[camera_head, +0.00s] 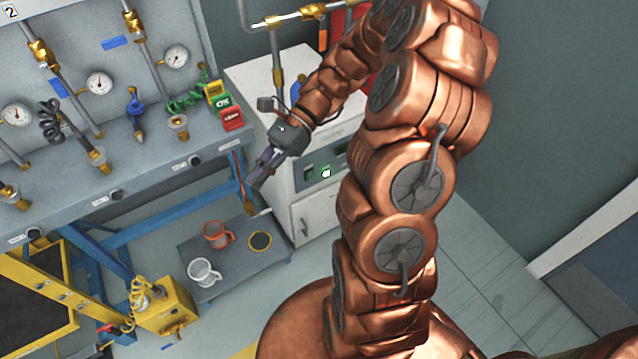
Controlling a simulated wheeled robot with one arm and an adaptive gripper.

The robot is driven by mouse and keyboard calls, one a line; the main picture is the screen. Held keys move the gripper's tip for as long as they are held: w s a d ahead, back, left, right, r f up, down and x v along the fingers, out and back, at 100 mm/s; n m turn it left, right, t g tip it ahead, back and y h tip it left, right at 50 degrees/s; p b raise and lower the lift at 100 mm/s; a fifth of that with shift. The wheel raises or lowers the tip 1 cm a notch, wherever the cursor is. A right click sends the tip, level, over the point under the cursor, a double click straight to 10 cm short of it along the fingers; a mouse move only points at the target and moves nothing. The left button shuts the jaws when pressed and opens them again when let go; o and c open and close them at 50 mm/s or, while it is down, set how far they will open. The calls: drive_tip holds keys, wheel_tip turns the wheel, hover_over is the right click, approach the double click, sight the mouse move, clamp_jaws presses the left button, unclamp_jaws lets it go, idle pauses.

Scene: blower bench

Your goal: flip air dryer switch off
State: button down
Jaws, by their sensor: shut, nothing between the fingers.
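The air dryer looks to be the white cabinet (318,208) right of the bench, with a dark control panel on its front. A small green and white part (326,172), perhaps the switch, sits on that panel beside a darker green part (309,173). The switch position is too small to tell. My gripper (257,182) is shut and empty. In the picture it is left of the panel, pointing down-left and apart from the switch. My arm crosses in front of the cabinet's right side and hides part of it.
A grey bench (150,195) with gauges and pipes stands at the left. A yellow box (165,305) is at lower left. Open floor (490,290) lies at the right.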

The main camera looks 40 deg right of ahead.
drive_tip(key=w+d+f+m+t+y+b, duration=0.2)
drive_tip(key=d+f+m+t+b, duration=0.3)
drive_tip(key=d+f+m, duration=0.55)
drive_tip(key=w+d+f+m+t+y+b, duration=0.1)
drive_tip(key=w+d+f+m+t+b, duration=0.15)
drive_tip(key=d+f+m+t, duration=0.75)
drive_tip(key=s+d+f+m+t+h+b, duration=0.2)
drive_tip(key=d+f+m, duration=0.4)
drive_tip(key=d+f, duration=0.3)
wheel_tip(320, 180, down, 3)
drive_tip(key=s+h, duration=0.1)
drive_tip(key=s, duration=0.1)
drive_tip(key=shift+s+r+t+h, duration=0.2)
drive_tip(key=shift+s+t+h, duration=0.1)
drive_tip(key=shift+s, duration=0.1)
drive_tip(key=shift+a, duration=0.15)
drive_tip(key=b, duration=0.2)
approach(307, 176)
drive_tip(key=w+a, duration=0.3)
drive_tip(key=a, duration=0.1)
drive_tip(key=shift+w+r, duration=0.35)
drive_tip(key=shift+w, duration=0.45)
